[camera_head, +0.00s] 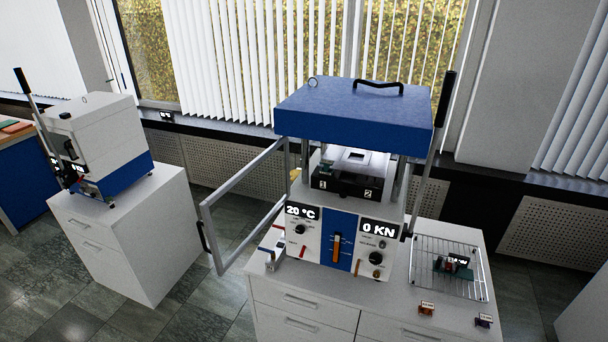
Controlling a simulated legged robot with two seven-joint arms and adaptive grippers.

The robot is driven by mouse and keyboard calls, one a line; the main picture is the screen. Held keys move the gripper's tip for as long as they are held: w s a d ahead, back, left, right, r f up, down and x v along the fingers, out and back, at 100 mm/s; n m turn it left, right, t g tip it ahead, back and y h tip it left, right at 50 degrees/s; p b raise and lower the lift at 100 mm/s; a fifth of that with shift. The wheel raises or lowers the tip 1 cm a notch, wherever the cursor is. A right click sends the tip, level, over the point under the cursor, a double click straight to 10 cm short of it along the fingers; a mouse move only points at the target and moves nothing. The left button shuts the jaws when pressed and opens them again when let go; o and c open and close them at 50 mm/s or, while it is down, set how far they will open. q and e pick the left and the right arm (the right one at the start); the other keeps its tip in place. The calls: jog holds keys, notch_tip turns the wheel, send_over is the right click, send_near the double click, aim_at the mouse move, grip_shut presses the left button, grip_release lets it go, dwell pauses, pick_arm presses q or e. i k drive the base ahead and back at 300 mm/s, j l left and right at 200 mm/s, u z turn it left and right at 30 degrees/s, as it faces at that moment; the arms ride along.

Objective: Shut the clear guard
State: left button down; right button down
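The clear guard (206,222) is a pane in a grey frame with a dark handle (203,237) on its outer edge. It stands swung open to the left of the press (352,103), which has a blue top and a white front panel reading 20 °C and 0 KN. The opening between the blue top and the panel is uncovered, and a dark block with tags 1 and 2 (347,185) sits inside. Neither of my grippers shows in the head view.
The press stands on a white drawer cabinet (300,296). A wire rack (450,282) with small items lies to its right, and two small tagged pieces (426,309) lie in front of it. A long lever (430,150) rises at the right. A second press (98,140) stands left.

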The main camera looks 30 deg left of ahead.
aim_at(222, 269)
jog(key=j, duration=1.05)
jog(key=k+j, duration=0.1)
jog(key=j, duration=0.95)
